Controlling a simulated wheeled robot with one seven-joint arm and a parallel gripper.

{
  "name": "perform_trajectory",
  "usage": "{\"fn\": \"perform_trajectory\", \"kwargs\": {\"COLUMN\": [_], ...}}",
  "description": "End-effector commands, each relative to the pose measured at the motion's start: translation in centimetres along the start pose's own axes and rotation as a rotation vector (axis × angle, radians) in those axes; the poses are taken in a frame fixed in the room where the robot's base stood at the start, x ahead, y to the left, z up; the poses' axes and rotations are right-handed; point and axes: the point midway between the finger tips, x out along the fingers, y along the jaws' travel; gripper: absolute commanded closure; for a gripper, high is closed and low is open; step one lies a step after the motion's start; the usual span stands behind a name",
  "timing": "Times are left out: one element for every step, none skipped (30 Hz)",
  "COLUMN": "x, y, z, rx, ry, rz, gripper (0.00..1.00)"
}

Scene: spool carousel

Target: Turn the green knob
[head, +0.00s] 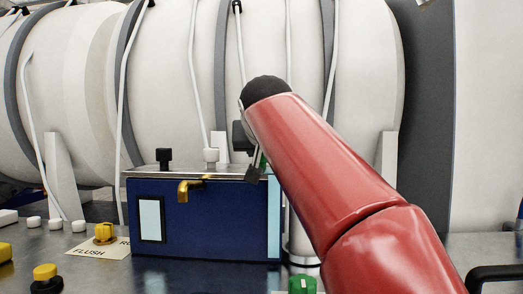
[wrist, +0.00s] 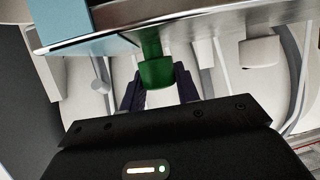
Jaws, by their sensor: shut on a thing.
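A green knob (wrist: 157,73) on a stem stands on the metal top of the blue box. In the wrist view it sits between the two dark fingers of my gripper (wrist: 158,88), which is shut on it. In the head view only a sliver of this green knob (head: 263,161) shows, and my red arm hides most of the rest. My gripper (head: 257,164) also shows there, at the right end of the box top.
Yellow knobs, one (head: 103,232) by a "FLUSH" label, and white caps (head: 79,226) stand on the counter at left. Large white tanks (head: 180,70) fill the back.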

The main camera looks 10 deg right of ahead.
Motion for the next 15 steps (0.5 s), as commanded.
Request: {"fn": "perform_trajectory", "kwargs": {"x": [0.0,-0.01,-0.01,0.0,0.0,0.01,0.02,0.03,0.02,0.01,0.0,0.01,0.04,0.03,-0.01], "y": [-0.07,-0.08,-0.11,-0.12,-0.14,-0.14,-0.14,-0.15,-0.18,-0.2,-0.23,-0.2,-0.2,-0.21,-0.24], "z": [0.01,0.0,0.01,0.0,-0.01,-0.03,-0.04,-0.04,-0.07,-0.07,-0.1,-0.1,-0.12,-0.13,-0.17], "rx": [0.002,0.004,0.008,0.012,0.016,0.023,0.029,0.035,0.044,0.052,0.061,0.072,0.081,0.091,0.103], "ry": [-0.001,-0.001,-0.002,-0.002,-0.001,-0.001,-0.001,-0.002,-0.001,-0.002,-0.001,-0.002,-0.001,-0.002,-0.001], "rz": [0.005,0.012,0.021,0.031,0.041,0.059,0.074,0.09,0.113,0.132,0.152,0.182,0.204,0.227,0.256], "gripper": [0.91,0.91,0.91,0.91,0.91,0.91,0.91,0.91,0.91,0.91,0.91,0.91,0.91,0.91,0.91]}}
